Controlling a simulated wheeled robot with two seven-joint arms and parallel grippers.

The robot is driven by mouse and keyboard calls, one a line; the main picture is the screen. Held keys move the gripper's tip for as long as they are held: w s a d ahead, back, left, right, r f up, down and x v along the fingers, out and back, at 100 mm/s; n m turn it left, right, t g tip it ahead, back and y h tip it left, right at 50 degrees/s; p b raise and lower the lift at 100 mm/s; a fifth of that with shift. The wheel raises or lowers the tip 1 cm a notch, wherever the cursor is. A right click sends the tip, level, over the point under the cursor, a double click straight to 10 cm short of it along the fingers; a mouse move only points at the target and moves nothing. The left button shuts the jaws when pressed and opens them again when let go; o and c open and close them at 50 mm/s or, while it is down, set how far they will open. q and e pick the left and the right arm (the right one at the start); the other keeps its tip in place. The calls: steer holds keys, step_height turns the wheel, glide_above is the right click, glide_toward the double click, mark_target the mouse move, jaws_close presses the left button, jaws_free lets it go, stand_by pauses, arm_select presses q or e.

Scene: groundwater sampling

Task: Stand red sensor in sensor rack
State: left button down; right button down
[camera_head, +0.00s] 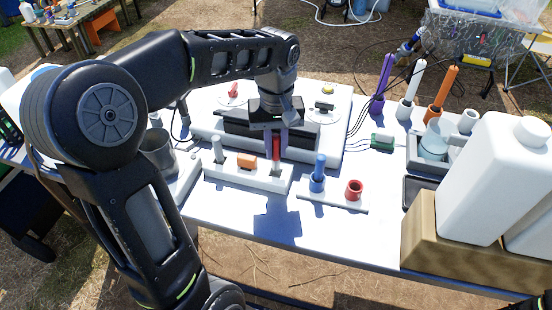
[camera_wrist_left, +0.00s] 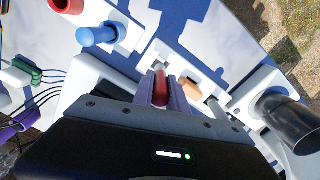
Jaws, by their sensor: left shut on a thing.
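The red sensor (camera_head: 276,146) is upright between the fingers of my left gripper (camera_head: 279,128), which is shut on it. It also shows between the fingers in the left wrist view (camera_wrist_left: 160,88). Its lower end is at the right end of a long white block (camera_head: 222,166); I cannot tell whether it sits in the block or just above it. The sensor rack (camera_head: 333,205) is a low white plate to the right, with a blue sensor (camera_head: 319,170) in a blue cup and an empty red cup (camera_head: 354,190).
The white block also holds a grey post (camera_head: 217,150) and an orange piece (camera_head: 246,160). A grey cup (camera_head: 157,150) stands at left. Purple, white and orange probes stand behind at right, near a green connector (camera_head: 382,141). A large white jug (camera_head: 495,180) stands at the right.

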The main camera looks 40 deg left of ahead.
mark_target(276, 159)
arm_select(q)
steer(key=shift+f, duration=0.2)
steer(key=shift+f, duration=1.8)
steer(key=shift+f, duration=0.15)
steer(key=c, duration=1.3)
jaws_free()
step_height(276, 159, up, 12)
steer(key=shift+r+p, duration=0.2)
steer(key=shift+p, duration=0.2)
